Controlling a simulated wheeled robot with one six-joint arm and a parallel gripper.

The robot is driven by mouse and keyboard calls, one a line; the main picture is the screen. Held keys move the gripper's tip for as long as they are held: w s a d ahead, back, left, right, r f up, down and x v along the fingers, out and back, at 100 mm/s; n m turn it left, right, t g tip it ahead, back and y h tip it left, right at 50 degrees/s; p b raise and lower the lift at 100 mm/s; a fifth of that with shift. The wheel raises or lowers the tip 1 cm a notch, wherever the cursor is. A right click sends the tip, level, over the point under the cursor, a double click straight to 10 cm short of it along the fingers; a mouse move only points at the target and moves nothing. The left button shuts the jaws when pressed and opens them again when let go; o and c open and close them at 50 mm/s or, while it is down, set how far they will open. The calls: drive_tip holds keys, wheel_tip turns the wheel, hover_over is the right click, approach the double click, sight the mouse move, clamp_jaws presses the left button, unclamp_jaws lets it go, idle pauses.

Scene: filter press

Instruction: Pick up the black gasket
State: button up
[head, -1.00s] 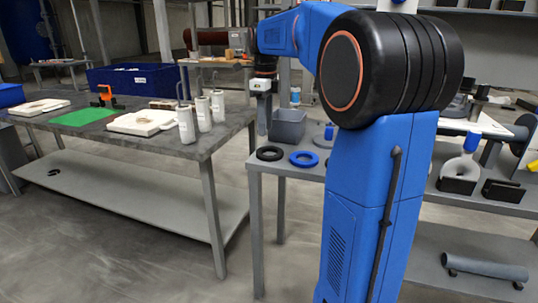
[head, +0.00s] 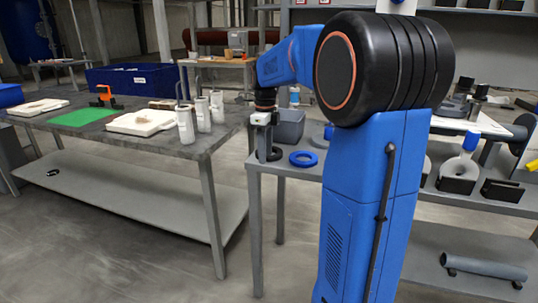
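The black gasket (head: 277,153) lies flat near the left end of the grey table (head: 260,166), partly hidden behind my gripper. My gripper (head: 262,158) points down at the gasket, its fingers in front of the ring's left part in the head view. I cannot tell whether the fingers touch the gasket or are around its rim. The finger gap is not clear from this side. A blue ring (head: 303,159) lies just right of the black gasket, apart from it.
A grey bin (head: 289,131) stands behind the gaskets. A grey workbench (head: 190,151) at the left holds white cylinders (head: 203,115), white trays (head: 140,122) and a green mat (head: 82,118). Open floor lies between bench and table. My blue arm hides the table's middle.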

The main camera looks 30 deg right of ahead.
clamp_jaws()
drive_tip(key=shift+r, duration=0.15)
